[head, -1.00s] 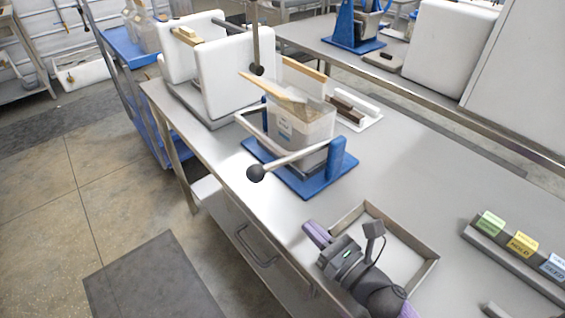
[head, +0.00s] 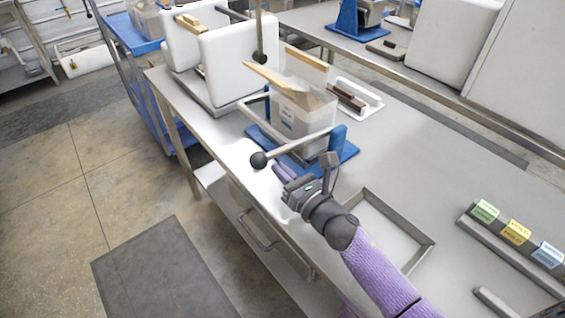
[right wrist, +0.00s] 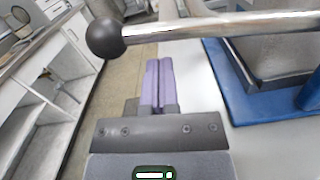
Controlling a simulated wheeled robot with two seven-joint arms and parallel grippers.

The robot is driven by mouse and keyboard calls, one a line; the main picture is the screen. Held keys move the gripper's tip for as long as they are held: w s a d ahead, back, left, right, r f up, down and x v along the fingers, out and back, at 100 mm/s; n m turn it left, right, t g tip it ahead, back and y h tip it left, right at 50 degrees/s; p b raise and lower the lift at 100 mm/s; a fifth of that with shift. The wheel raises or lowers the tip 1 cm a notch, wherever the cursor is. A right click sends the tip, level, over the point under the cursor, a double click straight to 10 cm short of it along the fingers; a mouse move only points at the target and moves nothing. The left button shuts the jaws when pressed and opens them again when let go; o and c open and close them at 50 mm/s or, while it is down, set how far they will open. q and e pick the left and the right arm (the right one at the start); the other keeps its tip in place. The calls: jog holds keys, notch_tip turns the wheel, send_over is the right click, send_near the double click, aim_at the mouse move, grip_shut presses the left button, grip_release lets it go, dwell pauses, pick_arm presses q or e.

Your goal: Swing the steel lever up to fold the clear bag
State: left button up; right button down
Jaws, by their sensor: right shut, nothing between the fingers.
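The steel lever (head: 297,144) is a bright rod with a black ball knob (head: 259,160), pivoted on a blue stand with a blue base (head: 345,152). It lies low, across the front of the clear bag (head: 302,112), which stands upright with tan strips at its open top. My right gripper (head: 281,174) is shut and empty, just in front of the lever near the knob. In the right wrist view, the purple fingers (right wrist: 158,84) are together, below the rod (right wrist: 215,29) and right of the knob (right wrist: 105,38), with no clear contact. My left gripper is not in view.
A white double-panel machine (head: 240,65) stands behind the bag. A shallow metal tray (head: 425,257) lies beside my right arm. Coloured label blocks (head: 516,232) sit on a rail at the right. The table's front edge is close to the knob.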

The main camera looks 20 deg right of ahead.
aim_at(277, 152)
jog(key=shift+w+r, duration=0.15)
jog(key=shift+r, duration=0.2)
jog(key=shift+d+r+m+p, duration=0.15)
jog(key=shift+r+m+p, duration=0.75)
jog(key=shift+r+p, duration=0.5)
jog(key=w+d+r+m+p, duration=0.4)
jog(key=d+r+m+p, duration=0.6)
jog(key=d+r+m, duration=0.1)
jog(key=shift+w+d+r+m+h, duration=0.15)
jog(key=shift+d+r+m+h, duration=0.35)
jog(key=shift+r, duration=0.55)
